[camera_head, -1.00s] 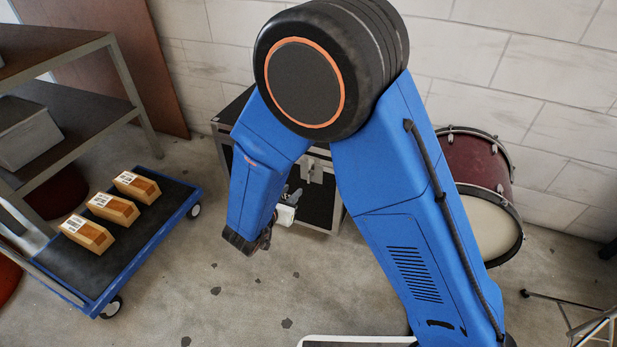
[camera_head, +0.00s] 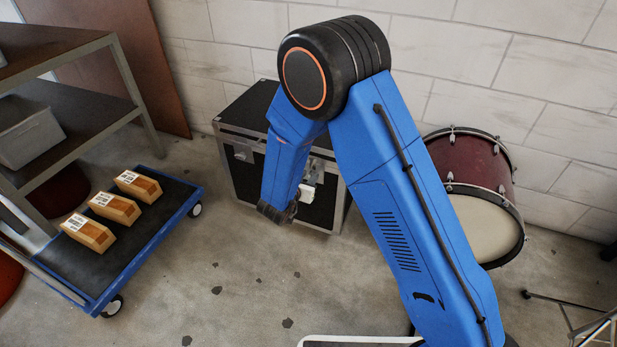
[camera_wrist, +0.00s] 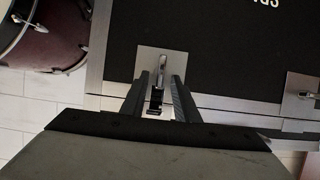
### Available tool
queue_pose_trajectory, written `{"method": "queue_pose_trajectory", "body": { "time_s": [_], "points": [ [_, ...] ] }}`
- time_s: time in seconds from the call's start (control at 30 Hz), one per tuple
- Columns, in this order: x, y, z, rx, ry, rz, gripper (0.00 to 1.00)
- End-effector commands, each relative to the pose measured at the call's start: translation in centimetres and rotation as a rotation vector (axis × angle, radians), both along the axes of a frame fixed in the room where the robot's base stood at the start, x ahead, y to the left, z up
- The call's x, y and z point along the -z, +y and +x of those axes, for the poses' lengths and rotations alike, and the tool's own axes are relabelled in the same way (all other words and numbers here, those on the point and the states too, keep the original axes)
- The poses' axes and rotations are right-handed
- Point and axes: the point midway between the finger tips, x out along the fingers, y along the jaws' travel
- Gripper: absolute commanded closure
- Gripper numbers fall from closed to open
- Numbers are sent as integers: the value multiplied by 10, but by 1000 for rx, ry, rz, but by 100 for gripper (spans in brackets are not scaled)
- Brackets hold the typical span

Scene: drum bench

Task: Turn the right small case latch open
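The small case (camera_head: 232,178) is black with silver edges and stands against the wall. Its right latch (camera_head: 317,168) is on the front, partly covered by my gripper (camera_head: 306,190). In the wrist view this latch is a silver plate (camera_wrist: 150,60) with a narrow upright lever (camera_wrist: 162,66). My gripper (camera_wrist: 160,77) is open, its two dark fingers on either side of the lever's line, with gaps showing. Whether the fingers touch the latch, I cannot tell. The left latch (camera_head: 242,153) also shows at the right edge in the wrist view (camera_wrist: 303,94).
A dark red drum (camera_head: 472,170) stands right of the case, also at the top left in the wrist view (camera_wrist: 48,42). A blue cart (camera_head: 150,255) with boxes and a shelf (camera_head: 80,140) stand at left. The floor in front of the case is clear.

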Motion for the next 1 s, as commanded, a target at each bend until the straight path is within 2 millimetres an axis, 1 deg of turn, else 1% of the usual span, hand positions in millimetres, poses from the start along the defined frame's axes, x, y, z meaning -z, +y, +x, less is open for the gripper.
{"method": "queue_pose_trajectory", "body": {
  "time_s": [0.33, 0.43, 0.47, 0.77, 1.0],
  "points": [
    [1, -1, 3, 0, 0, 0, 72],
    [1, -1, 3, 0, 0, 0, 96],
    [1, -1, 3, 0, 0, 0, 100],
    [1, -2, 3, -1, -7, 19, 100],
    [1, -5, 2, 1, -43, 118, 100]
  ]
}}
